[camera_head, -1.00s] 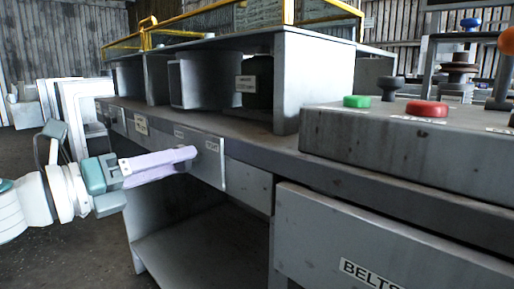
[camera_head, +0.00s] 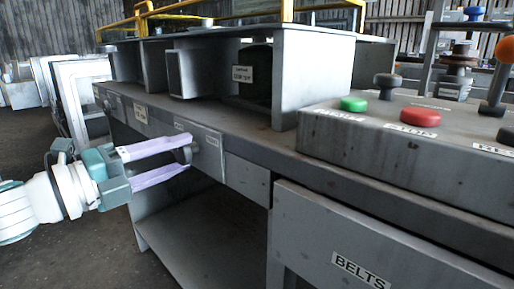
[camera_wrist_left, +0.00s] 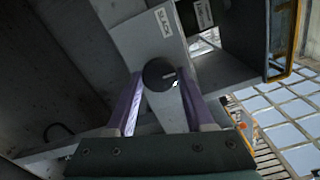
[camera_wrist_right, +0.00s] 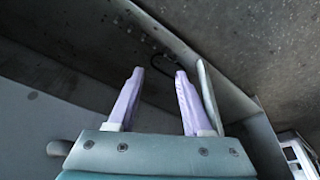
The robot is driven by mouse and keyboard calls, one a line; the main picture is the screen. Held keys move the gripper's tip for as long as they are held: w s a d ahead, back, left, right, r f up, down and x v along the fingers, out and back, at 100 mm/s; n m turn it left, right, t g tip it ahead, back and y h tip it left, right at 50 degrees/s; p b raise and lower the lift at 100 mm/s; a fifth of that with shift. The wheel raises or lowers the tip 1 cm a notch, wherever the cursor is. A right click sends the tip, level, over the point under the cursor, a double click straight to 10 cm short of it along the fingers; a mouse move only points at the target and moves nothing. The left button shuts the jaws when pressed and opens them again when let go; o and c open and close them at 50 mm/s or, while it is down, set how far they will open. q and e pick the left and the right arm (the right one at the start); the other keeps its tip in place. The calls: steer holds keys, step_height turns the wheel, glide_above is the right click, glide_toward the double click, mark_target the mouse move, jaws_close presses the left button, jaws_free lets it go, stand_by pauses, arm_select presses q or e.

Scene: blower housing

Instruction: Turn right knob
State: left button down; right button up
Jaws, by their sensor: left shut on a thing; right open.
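A dark round knob (camera_head: 184,155) with a pale mark on its face sticks out from a grey panel (camera_head: 208,150) on the front of the bench. In the left wrist view the knob (camera_wrist_left: 158,74) sits between my two lilac fingertips. My left gripper (camera_head: 182,155) comes in from the left and is shut on this knob, one finger above it and one below in the head view. My right gripper (camera_wrist_right: 160,75) shows only in its own wrist view; its fingers are apart with nothing between them.
A raised console with a green button (camera_head: 354,104), a red button (camera_head: 413,117) and a dark knob (camera_head: 387,86) stands at right. A drawer labelled BELTS (camera_head: 360,270) is below. An open shelf (camera_head: 215,245) lies under the bench. A grey wall is close to my right gripper.

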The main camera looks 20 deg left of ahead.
stand_by(0.3)
arm_select(q)
steer(key=shift+c, duration=1.4)
jaws_free()
steer(key=p+v, duration=0.1)
steer(key=v, duration=0.9)
steer(key=shift+d+r, duration=0.1)
